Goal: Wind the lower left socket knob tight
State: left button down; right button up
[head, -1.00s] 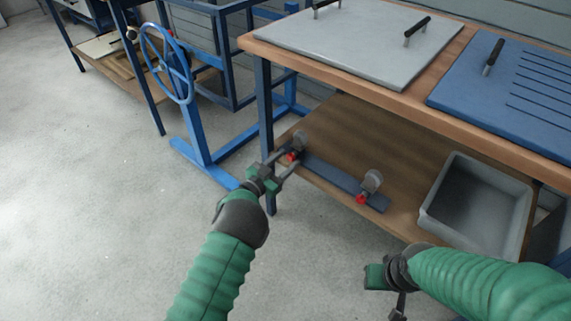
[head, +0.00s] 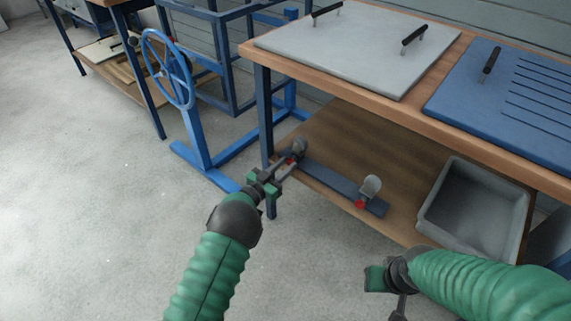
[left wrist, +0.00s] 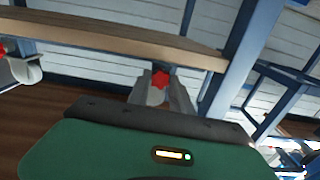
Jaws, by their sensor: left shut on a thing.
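The lower left socket (head: 299,145) is a grey cup at the left end of a dark rail (head: 332,179) on the lower wooden shelf. Its small red knob (head: 289,161) is partly hidden by my left gripper (head: 286,165). In the left wrist view the red star-shaped knob (left wrist: 160,79) sits between my two grey fingers, and they are shut on it. My right gripper (head: 386,290) hangs in front of the shelf, away from the sockets; its fingers are too unclear to tell their opening.
A second socket (head: 371,186) with a red knob (head: 360,205) is at the rail's right end. A grey bin (head: 432,215) stands right of it. The bench top (head: 415,101) overhangs the shelf. A blue handwheel stand (head: 195,135) is at left.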

pick_arm(q)
jog(key=shift+a+n+p, duration=0.1)
jog(key=shift+n+p, duration=2.4)
jog(key=shift+n, duration=0.4)
jog(key=shift+f, duration=0.1)
jog(key=c, duration=1.1)
grip_release()
jog(key=shift+c, duration=0.2)
